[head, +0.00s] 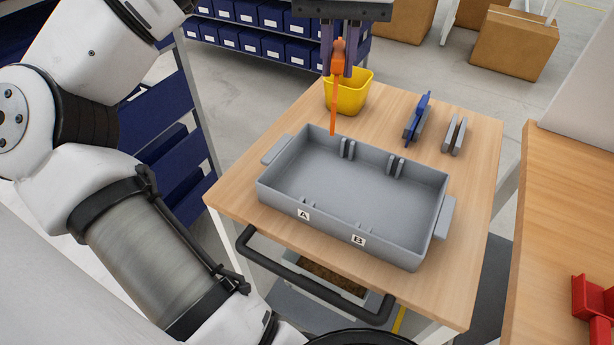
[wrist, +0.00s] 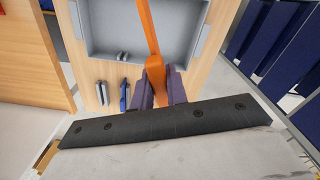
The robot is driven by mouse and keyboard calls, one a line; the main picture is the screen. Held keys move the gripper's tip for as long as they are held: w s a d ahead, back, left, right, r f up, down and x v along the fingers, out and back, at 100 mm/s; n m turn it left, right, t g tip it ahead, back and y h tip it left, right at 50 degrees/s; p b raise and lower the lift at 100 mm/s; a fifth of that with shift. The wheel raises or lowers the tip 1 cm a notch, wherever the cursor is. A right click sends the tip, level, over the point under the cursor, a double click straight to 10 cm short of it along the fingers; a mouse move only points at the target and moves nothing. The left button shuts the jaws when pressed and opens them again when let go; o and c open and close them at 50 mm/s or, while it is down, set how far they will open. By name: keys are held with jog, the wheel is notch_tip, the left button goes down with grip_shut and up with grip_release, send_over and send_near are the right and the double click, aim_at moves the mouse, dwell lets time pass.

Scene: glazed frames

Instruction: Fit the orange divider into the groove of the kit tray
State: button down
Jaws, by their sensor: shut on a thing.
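The orange divider (head: 336,95) is held upright between the fingers of my gripper (head: 338,62), above the back left edge of the kit tray. In the wrist view the orange divider (wrist: 149,30) stretches from the gripper (wrist: 160,88) over the tray (wrist: 104,45). The grey kit tray (head: 330,190) lies on the wooden table, empty inside. Its grooves are pairs of ribs on the back wall (head: 396,166) and front wall, labelled A (head: 304,215) and B (head: 358,240). The divider's lower end appears above the tray; its exact height is unclear.
A yellow bin (head: 352,98) stands behind the tray. A blue divider (head: 416,120) in a holder and an empty grey holder (head: 454,135) stand at the back right of the table (head: 480,150). Red bins (head: 592,298) sit on another table at right.

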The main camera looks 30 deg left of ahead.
notch_tip(320, 180, down, 20)
jog(key=shift+r, duration=0.1)
dwell(0.4)
jog(key=shift+f, duration=0.2)
jog(key=c, duration=1.4)
grip_release()
jog(key=shift+r, duration=0.1)
notch_tip(320, 180, up, 12)
jog(key=shift+r+b, duration=0.15)
jog(key=shift+b, duration=0.35)
